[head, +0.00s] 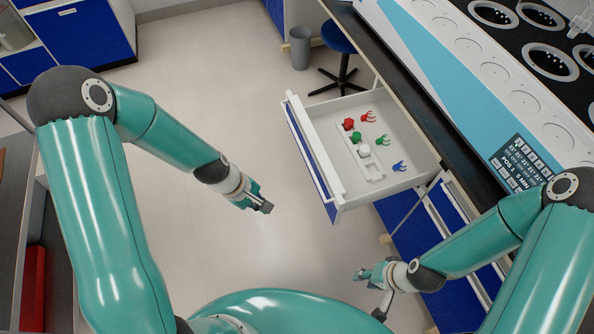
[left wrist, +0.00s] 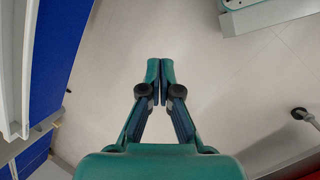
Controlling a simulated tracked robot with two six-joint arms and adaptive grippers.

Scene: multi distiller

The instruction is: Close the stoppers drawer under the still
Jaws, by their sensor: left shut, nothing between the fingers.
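The stoppers drawer (head: 408,146) stands pulled out from under the still (head: 436,70) in the head view. Its blue and white front (head: 315,160) faces left. Red, green, white and blue stoppers and clips lie inside, some in a white rack (head: 374,170). My left gripper (head: 264,206) is shut and empty, to the left of the drawer front and apart from it. The left wrist view shows its fingertips (left wrist: 160,66) together over the floor. My right gripper (head: 366,277) is below the drawer in the picture, apart from it; its finger gap is too small to judge.
A blue stool (head: 340,38) and a grey bin (head: 300,48) stand beyond the drawer. Another cabinet drawer (head: 447,208) sits beside it at the lower right. The floor (head: 220,110) left of the drawer is clear. Blue cabinets (head: 85,38) stand at the upper left.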

